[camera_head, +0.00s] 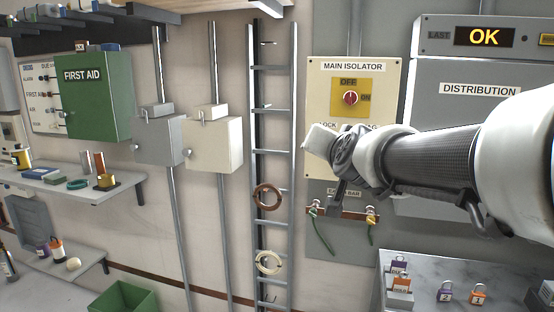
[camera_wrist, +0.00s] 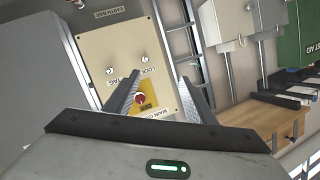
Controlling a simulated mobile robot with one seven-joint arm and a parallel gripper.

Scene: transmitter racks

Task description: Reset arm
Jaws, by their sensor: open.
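My arm reaches in from the right in the camera_head view, its end in front of the lower part of the cream main isolator panel (camera_head: 318,90). My gripper (camera_wrist: 162,77) is open and empty in the wrist view, its two dark fingers apart. The isolator panel (camera_wrist: 100,45) appears turned around behind them. Its red knob (camera_head: 350,98) sits on a yellow plate marked OFF and ON. The knob (camera_wrist: 140,97) also shows close to one finger in the wrist view; I cannot tell whether they touch. My arm hides part of the panel's lower lettering.
A distribution cabinet (camera_head: 464,130) with a lit OK display (camera_head: 484,36) stands right. Below, several padlocks sit on a grey surface (camera_head: 420,264). A cable ladder (camera_head: 272,150), two wall boxes and a green first aid box (camera_head: 95,100) line the wall leftward.

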